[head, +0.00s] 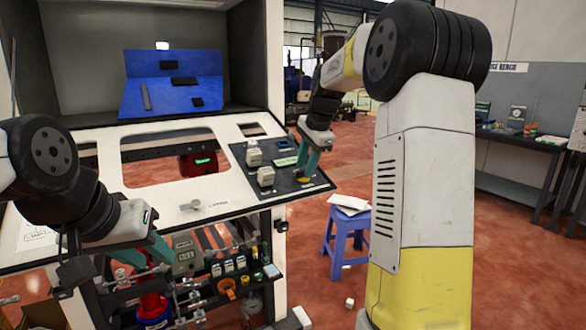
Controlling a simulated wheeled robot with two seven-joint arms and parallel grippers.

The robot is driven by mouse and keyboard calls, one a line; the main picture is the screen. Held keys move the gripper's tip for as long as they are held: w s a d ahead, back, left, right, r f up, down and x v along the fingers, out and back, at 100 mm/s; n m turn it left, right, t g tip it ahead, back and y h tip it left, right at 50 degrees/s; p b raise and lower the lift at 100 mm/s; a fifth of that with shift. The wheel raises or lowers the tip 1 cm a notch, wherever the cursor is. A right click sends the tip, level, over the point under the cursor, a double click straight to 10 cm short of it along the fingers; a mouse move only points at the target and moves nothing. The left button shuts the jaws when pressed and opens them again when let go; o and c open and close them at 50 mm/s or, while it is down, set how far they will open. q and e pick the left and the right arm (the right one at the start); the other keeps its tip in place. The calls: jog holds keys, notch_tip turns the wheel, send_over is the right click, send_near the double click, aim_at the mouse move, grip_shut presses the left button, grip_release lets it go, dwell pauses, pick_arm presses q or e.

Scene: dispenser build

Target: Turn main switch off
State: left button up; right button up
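The dark control panel (283,185) is set in the right part of the white sloped worktop. It carries pale box-shaped parts (266,176), a green-lit label (286,161) and a small yellow part (303,181) near its right edge. I cannot tell which part is the main switch. My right gripper (307,160) hangs over the panel's right side, fingers pointing down, and appears open and empty. Contact with the panel cannot be made out. My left gripper (140,252) is at the worktop's front edge, fingers apart, with nothing visible between them.
A silver knob-like part (192,206) sits on the white worktop (235,204). A blue fixture (172,84) stands at the back. Below is a shelf with bottles and small parts (235,275). A blue stool (345,235) stands to the right; a grey bench (515,140) is further off.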

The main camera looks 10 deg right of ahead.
jog(key=shift+w+a+f, duration=0.1)
jog(key=shift+w+f, duration=0.15)
jog(key=shift+f, duration=0.45)
grip_shut()
